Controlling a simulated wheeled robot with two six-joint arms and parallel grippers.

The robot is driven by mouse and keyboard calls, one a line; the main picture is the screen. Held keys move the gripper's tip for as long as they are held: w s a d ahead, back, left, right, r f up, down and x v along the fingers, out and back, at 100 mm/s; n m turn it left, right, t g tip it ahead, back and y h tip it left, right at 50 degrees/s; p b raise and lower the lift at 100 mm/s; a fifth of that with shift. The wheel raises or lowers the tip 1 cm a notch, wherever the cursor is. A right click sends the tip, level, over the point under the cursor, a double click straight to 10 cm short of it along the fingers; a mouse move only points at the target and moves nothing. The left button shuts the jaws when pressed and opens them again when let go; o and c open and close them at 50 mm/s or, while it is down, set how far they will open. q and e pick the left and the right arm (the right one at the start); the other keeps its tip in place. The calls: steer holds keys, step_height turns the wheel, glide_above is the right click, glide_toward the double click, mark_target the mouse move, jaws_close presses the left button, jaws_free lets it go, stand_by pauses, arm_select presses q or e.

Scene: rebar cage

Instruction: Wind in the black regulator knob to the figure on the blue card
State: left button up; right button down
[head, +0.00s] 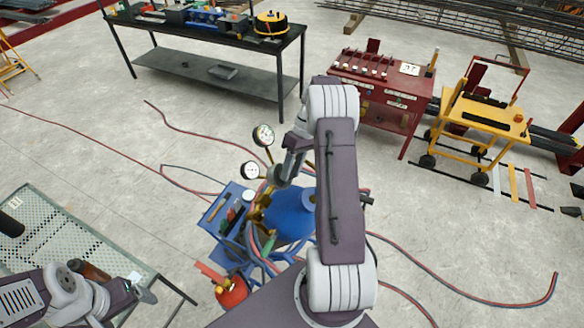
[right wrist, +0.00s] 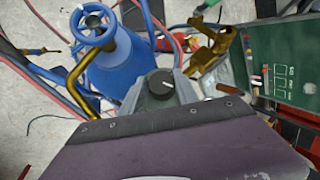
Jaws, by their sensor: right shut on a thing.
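The black regulator knob (right wrist: 161,84) is in the right wrist view, with a pale mark on its face, between the grey fingers of my right gripper (right wrist: 160,92). In the head view my right gripper (head: 279,178) is at the regulator beside the blue cylinder (head: 290,214), and it hides the knob. My right gripper is shut on the knob. Two round gauges (head: 263,135) (head: 250,170) stand left of the gripper. I cannot make out a blue card or its figure. My left gripper (head: 146,288) is at the lower left, away from the regulator, its jaws unclear.
Brass fittings (right wrist: 212,45) and a dark green panel (right wrist: 285,65) are close to the right gripper. Red and blue hoses (head: 450,290) run over the floor. A mesh table (head: 60,240) stands left, a black bench (head: 215,75) and red cabinet (head: 385,95) behind.

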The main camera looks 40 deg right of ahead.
steer(key=shift+w, duration=0.1)
stand_by(0.4)
steer(key=c, duration=1.1)
jaws_free()
steer(key=shift+o, duration=0.9)
steer(key=shift+w, duration=0.1)
steer(key=shift+w+a+f, duration=0.1)
steer(key=shift+w, duration=0.05)
steer(key=shift+r, duration=0.2)
steer(key=b+v, duration=0.1)
steer(key=v, duration=0.7)
steer(key=shift+d+r+b, duration=0.2)
steer(key=shift+d+b, duration=0.1)
steer(key=shift+d, duration=0.05)
